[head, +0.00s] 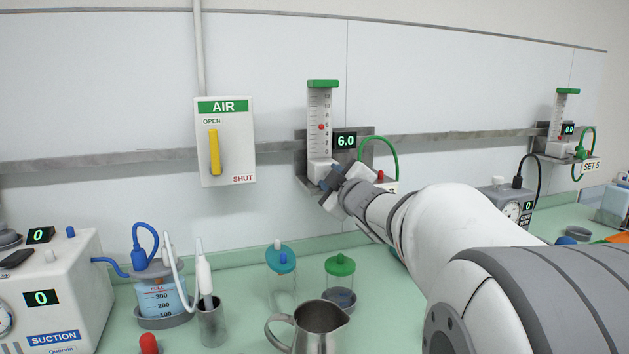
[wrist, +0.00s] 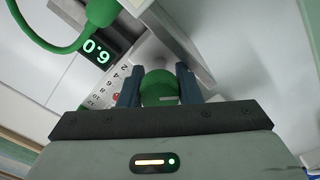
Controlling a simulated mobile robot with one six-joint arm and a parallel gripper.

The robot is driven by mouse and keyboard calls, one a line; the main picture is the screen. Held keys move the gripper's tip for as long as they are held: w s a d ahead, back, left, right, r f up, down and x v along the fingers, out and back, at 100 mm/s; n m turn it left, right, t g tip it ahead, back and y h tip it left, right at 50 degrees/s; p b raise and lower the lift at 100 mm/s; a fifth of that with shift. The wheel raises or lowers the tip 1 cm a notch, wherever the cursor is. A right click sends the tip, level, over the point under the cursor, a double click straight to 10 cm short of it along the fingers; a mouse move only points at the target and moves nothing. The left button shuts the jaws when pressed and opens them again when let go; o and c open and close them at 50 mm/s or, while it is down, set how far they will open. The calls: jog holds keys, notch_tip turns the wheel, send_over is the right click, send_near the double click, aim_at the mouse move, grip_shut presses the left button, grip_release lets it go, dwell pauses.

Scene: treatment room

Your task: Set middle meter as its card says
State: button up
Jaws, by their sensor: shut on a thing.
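The middle meter (head: 319,112) is a clear upright tube with a scale, a green top and a red ball near 6. Its display (head: 344,141) reads 6.0; the same display shows rotated in the wrist view (wrist: 100,50). My gripper (head: 331,186) is at the meter's base. In the wrist view my gripper (wrist: 157,76) has its two fingers on either side of a green knob (wrist: 158,90) and is shut on it. A white piece (head: 391,186) beside the meter is mostly behind my arm; no card text for this meter is readable.
An AIR panel (head: 226,107) with a yellow lever (head: 214,152) hangs left of the meter. A right meter (head: 562,115) reads 0.0, with a SET 5 card (head: 591,165). A metal jug (head: 319,325), lidded jars and a suction unit (head: 45,290) stand on the counter below.

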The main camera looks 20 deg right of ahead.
jog(key=o, duration=0.9)
jog(key=shift+f, duration=0.15)
jog(key=shift+f, duration=0.1)
jog(key=shift+s, duration=0.1)
